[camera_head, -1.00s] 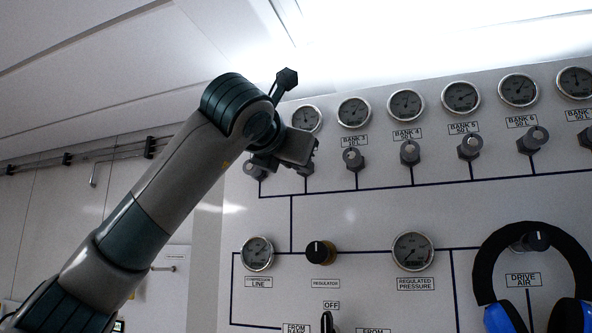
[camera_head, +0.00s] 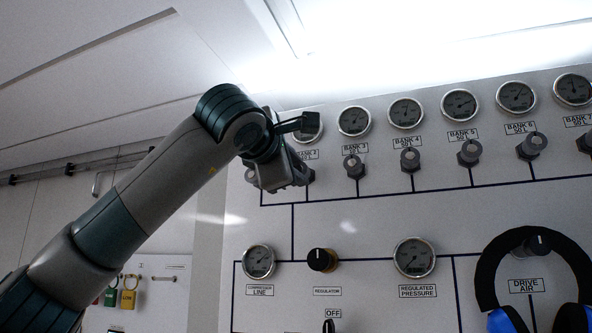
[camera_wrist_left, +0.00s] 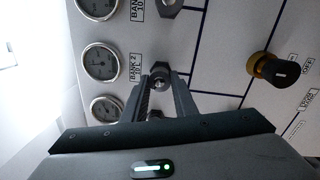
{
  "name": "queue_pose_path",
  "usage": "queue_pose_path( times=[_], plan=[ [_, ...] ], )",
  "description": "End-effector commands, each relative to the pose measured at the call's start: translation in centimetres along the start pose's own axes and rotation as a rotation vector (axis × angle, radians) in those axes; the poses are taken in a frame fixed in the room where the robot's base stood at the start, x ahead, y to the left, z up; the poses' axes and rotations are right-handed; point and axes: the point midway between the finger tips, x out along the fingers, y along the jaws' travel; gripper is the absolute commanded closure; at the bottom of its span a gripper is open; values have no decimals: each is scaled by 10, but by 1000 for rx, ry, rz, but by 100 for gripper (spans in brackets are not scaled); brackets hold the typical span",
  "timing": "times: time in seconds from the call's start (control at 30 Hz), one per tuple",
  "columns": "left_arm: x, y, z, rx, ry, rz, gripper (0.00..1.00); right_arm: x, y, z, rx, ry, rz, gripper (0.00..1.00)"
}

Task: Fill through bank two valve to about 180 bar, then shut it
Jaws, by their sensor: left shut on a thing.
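The bank two valve (camera_wrist_left: 160,73) is a grey knob below its "BANK 2" label (camera_head: 307,154). In the wrist view it sits between the fingertips of my left gripper (camera_wrist_left: 162,84), which is shut on it. In the head view the left gripper (camera_head: 300,173) covers most of this valve. The bank two gauge (camera_head: 313,133) is partly hidden behind a dark part on my wrist. It shows whole in the wrist view (camera_wrist_left: 100,62), but its needle is too small to read. My right gripper is not in view.
Bank three's valve (camera_head: 354,166) and further bank valves stand in a row to the right, under their gauges. Below are a regulator knob (camera_head: 321,260) and a regulated pressure gauge (camera_head: 414,257). Blue and black ear defenders (camera_head: 487,277) hang around the drive air knob (camera_head: 538,243).

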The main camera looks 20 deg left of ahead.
Motion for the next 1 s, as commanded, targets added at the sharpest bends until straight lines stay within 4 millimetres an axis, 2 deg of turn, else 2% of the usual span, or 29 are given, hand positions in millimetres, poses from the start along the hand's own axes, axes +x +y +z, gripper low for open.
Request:
queue_pose_path(
  times=[0.7, 1.0],
  plan=[
    [1, 0, 1, 683, -37, -16, 97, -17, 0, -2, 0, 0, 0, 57],
    [2, -2, 1, 922, -51, -22, 97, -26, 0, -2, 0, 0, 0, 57]
  ],
)
